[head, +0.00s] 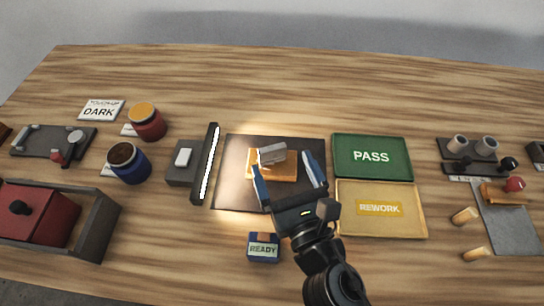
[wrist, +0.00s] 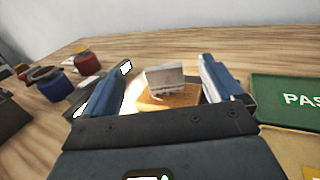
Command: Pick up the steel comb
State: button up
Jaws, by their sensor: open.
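The steel comb (head: 271,153) is a small grey metal piece on top of an orange block (head: 284,174), which sits on a dark square plate (head: 232,185) in the middle of the table. In the wrist view the comb (wrist: 165,78) stands upright on the orange block (wrist: 168,99), between my two fingers. My gripper (head: 289,177) is open, with one blue finger on each side of the block and comb. The wrist view shows the open gripper (wrist: 166,82) too, with nothing clasped. I cannot tell how far the fingertips are from the comb.
A lit lamp bar (head: 208,165) stands upright left of the plate. Green PASS (head: 345,170) and yellow REWORK (head: 400,225) trays lie to the right. A blue READY block (head: 264,247) sits in front. Red (head: 149,124) and blue (head: 130,165) jars stand at left.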

aim_at(272, 148)
notch_tip(272, 148, down, 3)
jog(key=shift+f+b, duration=0.2)
jog(key=shift+b, duration=0.7)
jog(key=shift+w+a+r+p, duration=0.2)
jog(key=shift+w+p, duration=0.1)
jog(key=shift+w, duration=0.2)
jog(key=shift+w+a+r+p, duration=0.2)
jog(key=shift+w+p, duration=0.1)
jog(key=shift+w, duration=0.2)
jog(key=shift+p+x, duration=0.3)
jog(key=shift+x, duration=2.4)
jog(key=c, duration=1.3)
jog(key=shift+o, duration=0.2)
jog(key=shift+r, duration=0.1)
